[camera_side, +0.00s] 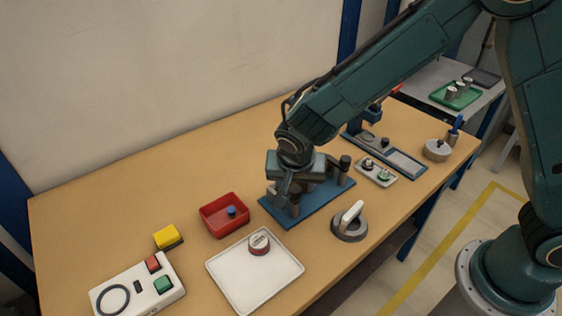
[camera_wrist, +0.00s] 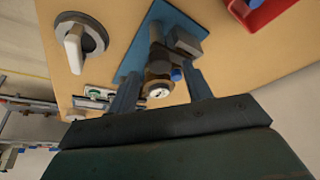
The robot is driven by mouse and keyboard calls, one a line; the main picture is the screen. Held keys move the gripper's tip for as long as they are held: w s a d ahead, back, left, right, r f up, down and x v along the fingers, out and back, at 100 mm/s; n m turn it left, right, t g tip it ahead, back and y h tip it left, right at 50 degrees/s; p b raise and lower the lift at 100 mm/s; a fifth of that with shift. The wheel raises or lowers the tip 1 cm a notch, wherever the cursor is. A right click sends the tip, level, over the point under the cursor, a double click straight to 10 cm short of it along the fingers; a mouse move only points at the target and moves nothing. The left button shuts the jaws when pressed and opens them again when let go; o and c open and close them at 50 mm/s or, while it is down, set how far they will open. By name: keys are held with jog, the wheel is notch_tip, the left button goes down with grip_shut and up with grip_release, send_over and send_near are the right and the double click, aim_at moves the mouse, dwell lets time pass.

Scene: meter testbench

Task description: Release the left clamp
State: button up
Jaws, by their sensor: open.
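The blue clamp fixture plate (camera_side: 318,205) lies on the table in the side view, and part of it also shows in the wrist view (camera_wrist: 135,55). My gripper (camera_side: 283,190) is low over the plate's left end, where the left clamp is mostly hidden behind it. A dark post (camera_side: 345,168) stands at the plate's right end. In the wrist view, my open gripper (camera_wrist: 160,82) has one finger on each side of a round, dark and brass-coloured clamp part (camera_wrist: 158,90). Contact with the fingers cannot be told.
A red bin (camera_side: 224,222) with a blue piece is left of the plate. A white tray (camera_side: 225,268) with a round meter is in front. A grey dial with a white handle (camera_side: 350,222) is at the front right. A button box (camera_side: 125,290) is far left.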

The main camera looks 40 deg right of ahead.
jog(key=shift+x, duration=1.2)
jog(key=c, duration=1)
